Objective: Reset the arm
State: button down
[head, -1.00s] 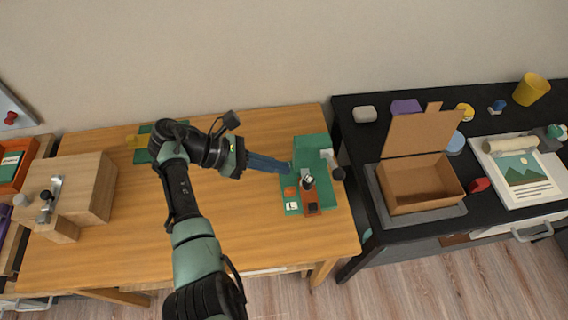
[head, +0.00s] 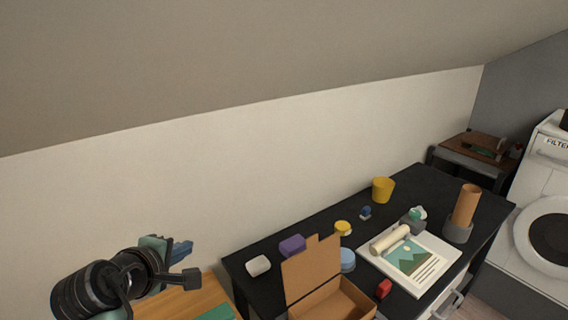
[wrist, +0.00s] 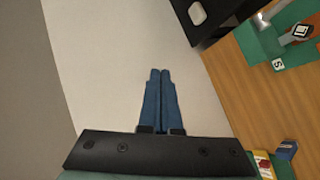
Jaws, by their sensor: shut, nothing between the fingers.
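My gripper (head: 182,248) is at the lower left of the head view, in front of the pale wall and near the wooden table (head: 205,294). In the wrist view my gripper (wrist: 160,76) shows two blue fingers lying together, shut with nothing between them. They point toward the pale wall, clear of any object. Much of the arm is outside the head view.
The black table (head: 258,295) carries an open cardboard box (head: 335,298), a white block (head: 258,265), a purple block (head: 292,245), a yellow cup (head: 382,190) and a picture sheet (head: 425,268). A white appliance (head: 540,215) stands at right. A green board (wrist: 262,42) lies on the wooden table.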

jog(key=s+d+r+m+t+y, duration=0.1)
jog(key=d+r+m+t, duration=0.3)
jog(key=r, duration=0.7)
jog(key=d+r+m+t+y, duration=0.1)
jog(key=d+r+m+t, duration=0.3)
jog(key=r, duration=0.8)
jog(key=s+d+r+m+t, duration=0.3)
jog(key=s+d+r+t, duration=0.1)
jog(key=s+r, duration=0.5)
jog(key=s+d+r+m+t, duration=0.3)
jog(key=s+d+r+m, duration=0.1)
jog(key=s+d+r, duration=0.3)
notch_tip(320, 180, up, 3)
jog(key=shift+s+f+t+h, duration=0.1)
jog(key=shift+s+t+h, duration=0.25)
jog(key=shift+s, duration=0.85)
